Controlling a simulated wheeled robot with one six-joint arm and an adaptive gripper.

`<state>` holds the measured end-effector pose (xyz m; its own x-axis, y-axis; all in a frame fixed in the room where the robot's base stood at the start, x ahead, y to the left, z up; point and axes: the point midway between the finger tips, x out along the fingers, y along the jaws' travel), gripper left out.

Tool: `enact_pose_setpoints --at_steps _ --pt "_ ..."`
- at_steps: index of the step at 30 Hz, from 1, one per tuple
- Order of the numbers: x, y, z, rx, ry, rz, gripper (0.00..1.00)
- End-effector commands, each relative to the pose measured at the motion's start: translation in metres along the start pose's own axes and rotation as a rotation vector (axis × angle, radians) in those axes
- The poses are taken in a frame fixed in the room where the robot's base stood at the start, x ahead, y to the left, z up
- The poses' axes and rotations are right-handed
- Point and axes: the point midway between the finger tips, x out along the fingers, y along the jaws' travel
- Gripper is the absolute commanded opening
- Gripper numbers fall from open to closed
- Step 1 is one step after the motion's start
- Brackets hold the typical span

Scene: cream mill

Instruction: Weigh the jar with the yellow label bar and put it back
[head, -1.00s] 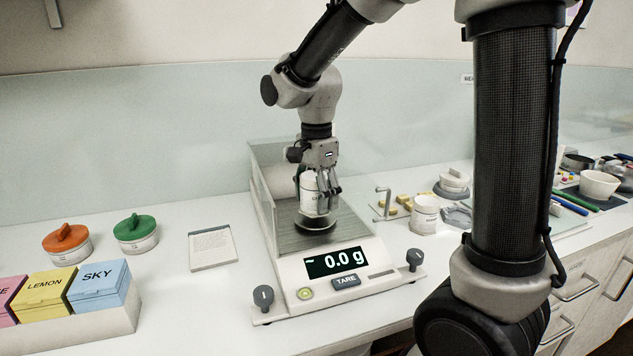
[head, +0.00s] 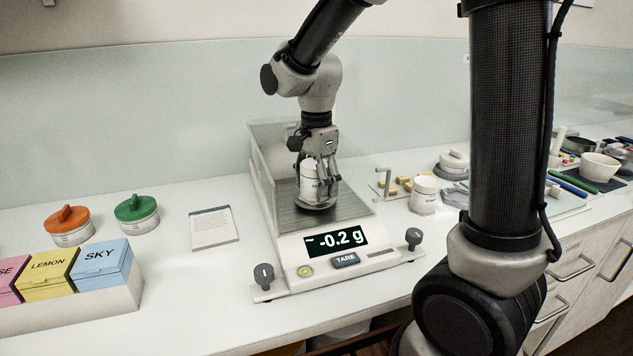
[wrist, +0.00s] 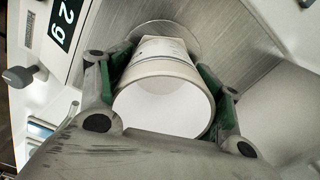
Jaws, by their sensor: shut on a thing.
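A white jar (head: 308,184) with dark print stands upright inside the balance's weighing chamber. My gripper (head: 326,182) is shut on it from above, its fingers on either side. In the wrist view the jar (wrist: 164,106) shows its pale round top between the green-padded fingers (wrist: 163,82). No yellow bar can be made out on the side that shows. The round pan (head: 318,206) is directly below the jar; I cannot tell whether they touch. The balance (head: 325,262) displays about -0.2 g with a tilde-like mark.
Glass walls (head: 265,175) enclose the chamber closely. Another white jar (head: 424,196) stands right of the balance. Orange-lidded (head: 70,227) and green-lidded (head: 137,217) tubs, a card (head: 213,228) and coloured boxes (head: 100,270) are left.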

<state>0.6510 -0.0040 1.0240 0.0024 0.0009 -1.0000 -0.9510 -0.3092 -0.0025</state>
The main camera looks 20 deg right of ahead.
Motion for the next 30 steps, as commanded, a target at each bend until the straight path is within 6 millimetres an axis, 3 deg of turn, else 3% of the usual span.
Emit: enact_pose_setpoints --at_steps 5,6,10,22,26,30 --pt "0.001 0.000 0.000 0.000 0.000 0.002 0.41" --pt "0.001 0.001 0.000 0.000 0.000 0.002 0.70" --pt "0.001 0.001 0.000 0.000 0.000 0.002 0.91" --pt "-0.004 0.000 0.000 0.000 0.000 0.000 0.91" --pt "-0.022 -0.001 0.000 0.000 0.000 -0.003 0.91" --pt "-0.053 -0.001 0.000 0.000 0.000 -0.003 0.91"
